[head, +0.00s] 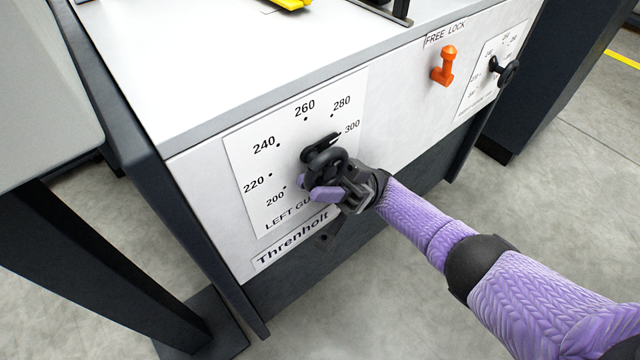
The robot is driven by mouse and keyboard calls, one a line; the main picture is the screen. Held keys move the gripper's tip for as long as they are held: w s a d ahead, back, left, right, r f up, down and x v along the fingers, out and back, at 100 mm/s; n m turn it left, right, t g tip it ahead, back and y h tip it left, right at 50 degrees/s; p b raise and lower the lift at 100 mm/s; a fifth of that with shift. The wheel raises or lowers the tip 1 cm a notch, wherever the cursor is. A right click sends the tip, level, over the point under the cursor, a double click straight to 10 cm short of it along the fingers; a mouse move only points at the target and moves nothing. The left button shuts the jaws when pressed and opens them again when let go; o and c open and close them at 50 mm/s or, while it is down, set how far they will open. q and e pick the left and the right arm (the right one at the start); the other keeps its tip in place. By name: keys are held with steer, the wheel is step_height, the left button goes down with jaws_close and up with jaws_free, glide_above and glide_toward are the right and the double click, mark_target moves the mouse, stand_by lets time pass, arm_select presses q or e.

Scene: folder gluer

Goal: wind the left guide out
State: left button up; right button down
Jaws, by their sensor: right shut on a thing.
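The left guide dial (258,182) is a white plate on the machine's front panel, marked 200 to 300, with "LEFT GU" readable and the rest hidden by my gripper. Its black crank (318,150) sits at the plate's middle, with a pointer end toward the 300 mark. My right gripper (322,184) is at the lower part of the crank, shut on its handle. The handle itself is mostly hidden by the fingers. My left gripper is not in the view.
An orange lock lever (445,66) stands under the "FREE LOCK" label, right of the dial. A second dial with a black knob (507,72) is farther right. The white machine top (210,60) is above, with a yellow part (292,4). Grey floor lies below.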

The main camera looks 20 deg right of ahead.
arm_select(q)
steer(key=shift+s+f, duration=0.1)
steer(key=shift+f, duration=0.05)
arm_select(e)
steer(key=shift+y, duration=0.4)
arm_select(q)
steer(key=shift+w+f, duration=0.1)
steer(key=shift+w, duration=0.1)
arm_select(e)
steer(key=shift+a, duration=0.1)
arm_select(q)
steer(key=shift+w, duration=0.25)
arm_select(e)
steer(key=c, duration=0.6)
jaws_free()
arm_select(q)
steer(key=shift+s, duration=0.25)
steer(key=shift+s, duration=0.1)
